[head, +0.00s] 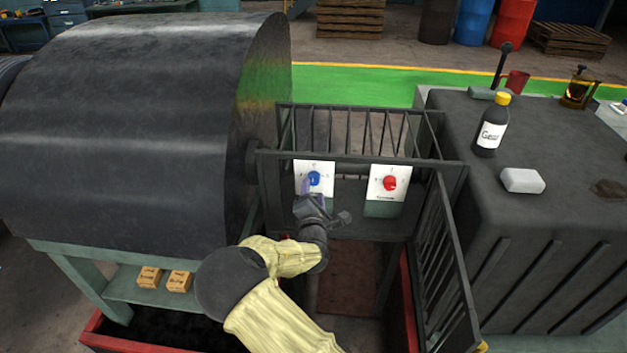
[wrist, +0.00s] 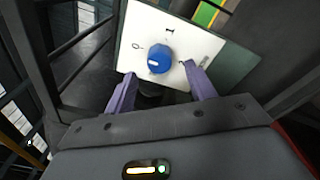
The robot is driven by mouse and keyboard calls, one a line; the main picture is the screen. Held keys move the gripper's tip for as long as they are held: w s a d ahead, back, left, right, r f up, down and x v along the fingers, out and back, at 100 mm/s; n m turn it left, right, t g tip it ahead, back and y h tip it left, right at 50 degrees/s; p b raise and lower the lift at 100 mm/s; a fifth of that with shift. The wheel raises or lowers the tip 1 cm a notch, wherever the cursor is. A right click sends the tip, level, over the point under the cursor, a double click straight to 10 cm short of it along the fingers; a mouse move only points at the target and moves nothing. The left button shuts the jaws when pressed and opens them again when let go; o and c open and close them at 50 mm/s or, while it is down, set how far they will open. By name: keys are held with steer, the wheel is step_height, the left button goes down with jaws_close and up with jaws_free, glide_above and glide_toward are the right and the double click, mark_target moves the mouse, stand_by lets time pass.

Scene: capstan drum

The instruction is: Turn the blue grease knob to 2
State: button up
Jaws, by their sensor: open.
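The blue grease knob (head: 314,178) sits on a white plate (head: 326,166) on the dark railing panel. In the wrist view the blue knob (wrist: 161,58) is round, with a short white mark on its lower-left side. The plate (wrist: 215,62) shows a 0 at the knob's left, a 1 above it, and a partly covered mark at its right. My gripper (wrist: 159,70) is open, its two purple fingers spread left and right below the knob, with visible gaps to it. In the head view my gripper (head: 306,190) is just in front of the plate, partly hiding its lower-left part.
A red knob (head: 390,183) on its own white plate (head: 377,192) is close at the right. A big dark drum (head: 140,120) stands left. Railing bars (head: 445,265) rise at right, beside a dark cabinet (head: 560,190) holding a bottle (head: 491,128) and a white block (head: 522,181).

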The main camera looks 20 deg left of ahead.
mark_target(313, 182)
steer(key=shift+p+x, duration=0.5)
steer(key=shift+x, duration=1.65)
steer(key=c, duration=1)
